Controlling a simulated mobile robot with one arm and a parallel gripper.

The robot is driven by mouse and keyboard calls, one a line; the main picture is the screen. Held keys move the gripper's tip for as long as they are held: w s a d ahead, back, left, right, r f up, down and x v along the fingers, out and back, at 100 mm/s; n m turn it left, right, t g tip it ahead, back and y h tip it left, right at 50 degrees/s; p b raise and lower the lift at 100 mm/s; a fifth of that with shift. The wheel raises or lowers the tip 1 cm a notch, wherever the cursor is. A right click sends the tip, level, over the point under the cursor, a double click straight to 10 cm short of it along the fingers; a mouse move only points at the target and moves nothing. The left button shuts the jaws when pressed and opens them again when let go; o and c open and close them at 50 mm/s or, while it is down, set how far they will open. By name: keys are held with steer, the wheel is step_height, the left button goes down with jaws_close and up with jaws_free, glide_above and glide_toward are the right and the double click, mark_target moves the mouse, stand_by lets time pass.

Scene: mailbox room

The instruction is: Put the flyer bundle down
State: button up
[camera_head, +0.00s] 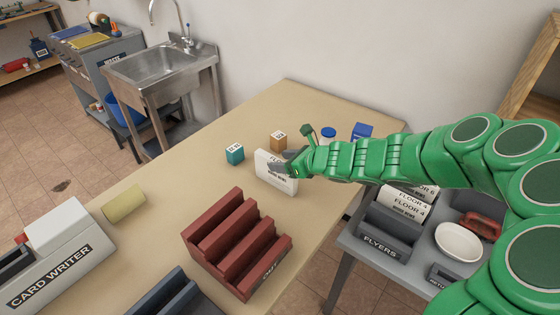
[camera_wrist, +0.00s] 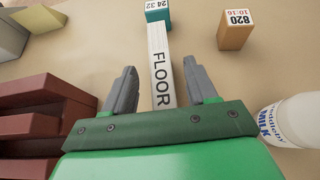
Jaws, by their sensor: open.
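The flyer bundle (camera_head: 276,176) is a white slab with dark print, standing upright on the tan table (camera_head: 147,169). Its narrow top edge, marked FLOOR, shows in the wrist view (camera_wrist: 160,66). My gripper (camera_head: 291,164) is at the bundle's upper right in the head view. In the wrist view its grey fingers (camera_wrist: 162,88) are spread, one on each side of the bundle's near end, with a gap on both sides. The bundle's base is hidden in the wrist view.
A teal cube (camera_head: 235,154) and a brown box (camera_head: 279,141) stand just behind the bundle. A dark red slotted rack (camera_head: 228,240) stands in front. A bottle (camera_wrist: 297,120) is at the right. The grey FLYERS tray (camera_head: 385,240) is on a lower side table.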

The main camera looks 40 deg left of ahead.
steer(key=v, duration=1)
steer(key=shift+d+r, duration=0.1)
steer(key=shift+d, duration=0.05)
